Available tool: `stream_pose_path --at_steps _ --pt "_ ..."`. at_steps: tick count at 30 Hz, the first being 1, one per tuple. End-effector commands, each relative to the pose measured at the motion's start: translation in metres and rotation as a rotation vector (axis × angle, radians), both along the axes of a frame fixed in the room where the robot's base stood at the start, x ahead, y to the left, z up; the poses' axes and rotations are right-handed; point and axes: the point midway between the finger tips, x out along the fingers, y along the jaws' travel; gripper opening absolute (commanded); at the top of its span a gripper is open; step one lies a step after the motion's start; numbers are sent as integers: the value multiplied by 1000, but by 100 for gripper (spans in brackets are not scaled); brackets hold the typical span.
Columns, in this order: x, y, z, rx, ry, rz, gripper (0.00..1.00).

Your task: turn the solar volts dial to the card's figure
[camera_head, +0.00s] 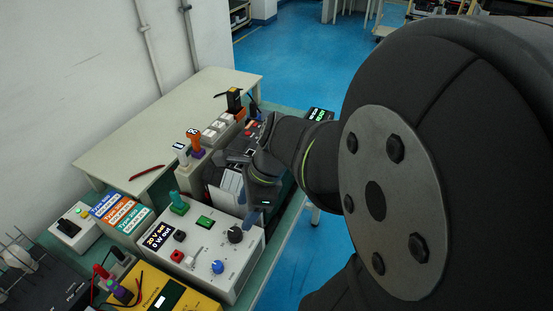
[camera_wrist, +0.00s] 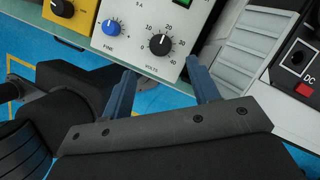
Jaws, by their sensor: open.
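The box's display (camera_head: 158,236) seems to read 20 V set, 0 W out. My gripper (camera_wrist: 161,70) is open and empty, its two blue-grey fingers just short of the dial and either side of it. Orange, blue and teal type cards (camera_head: 118,211) stand left of the box; their figures are too small to read surely.
A yellow meter (camera_head: 165,290) is in front; grey equipment (camera_head: 228,182) stands behind.

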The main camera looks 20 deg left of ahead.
Motion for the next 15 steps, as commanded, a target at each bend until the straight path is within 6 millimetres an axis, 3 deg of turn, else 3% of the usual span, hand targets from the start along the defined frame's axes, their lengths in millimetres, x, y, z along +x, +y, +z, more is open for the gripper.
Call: stream_pose_path --at_steps 6,15 --pt "13 -16 48 2 -4 -2 55" --pt "20 -27 82 -1 -1 0 55"
